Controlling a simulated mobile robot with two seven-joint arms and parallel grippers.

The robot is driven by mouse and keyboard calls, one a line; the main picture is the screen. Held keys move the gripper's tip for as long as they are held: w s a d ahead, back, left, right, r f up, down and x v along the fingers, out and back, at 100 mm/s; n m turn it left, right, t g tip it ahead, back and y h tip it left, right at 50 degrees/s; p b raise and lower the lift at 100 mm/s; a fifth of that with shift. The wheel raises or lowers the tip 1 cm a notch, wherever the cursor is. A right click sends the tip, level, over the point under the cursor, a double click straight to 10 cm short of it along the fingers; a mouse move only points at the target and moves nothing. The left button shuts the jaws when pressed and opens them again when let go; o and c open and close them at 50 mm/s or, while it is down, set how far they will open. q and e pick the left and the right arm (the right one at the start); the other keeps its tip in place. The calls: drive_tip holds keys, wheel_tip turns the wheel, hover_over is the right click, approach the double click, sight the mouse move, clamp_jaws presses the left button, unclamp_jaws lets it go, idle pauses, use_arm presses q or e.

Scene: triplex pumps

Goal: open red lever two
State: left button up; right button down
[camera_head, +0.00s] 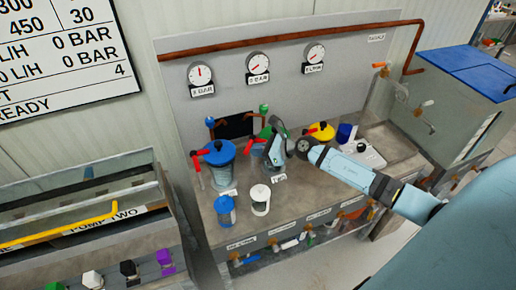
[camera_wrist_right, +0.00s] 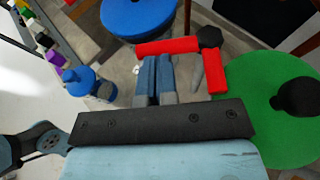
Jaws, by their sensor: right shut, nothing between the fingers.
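In the right wrist view a red lever (camera_wrist_right: 167,47) with a black hub lies between the blue lid and the green lid (camera_wrist_right: 270,120). It is bent in an L. The tips of my right gripper (camera_wrist_right: 158,60) are shut and empty, close beside the lever's longer arm. I cannot tell whether they touch it. In the head view my right gripper (camera_head: 275,150) is over the middle, green-lidded vessel and hides much of it. A bit of red lever (camera_head: 258,140) shows left of the gripper. My left gripper is not in view.
The blue-lidded vessel (camera_head: 219,153) with its own red lever (camera_head: 203,152) stands to the left. A yellow lid (camera_head: 321,131) is to the right. Several gauges (camera_head: 258,67) are on the back panel.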

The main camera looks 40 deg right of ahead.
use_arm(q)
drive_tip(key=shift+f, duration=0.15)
use_arm(e)
drive_tip(key=shift+a, duration=0.1)
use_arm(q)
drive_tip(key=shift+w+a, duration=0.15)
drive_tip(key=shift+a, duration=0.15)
use_arm(e)
drive_tip(key=shift+w+a, duration=0.4)
drive_tip(key=shift+a, duration=0.3)
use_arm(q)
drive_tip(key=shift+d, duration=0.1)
use_arm(e)
drive_tip(key=shift+s+d, duration=0.1)
drive_tip(key=shift+d, duration=0.05)
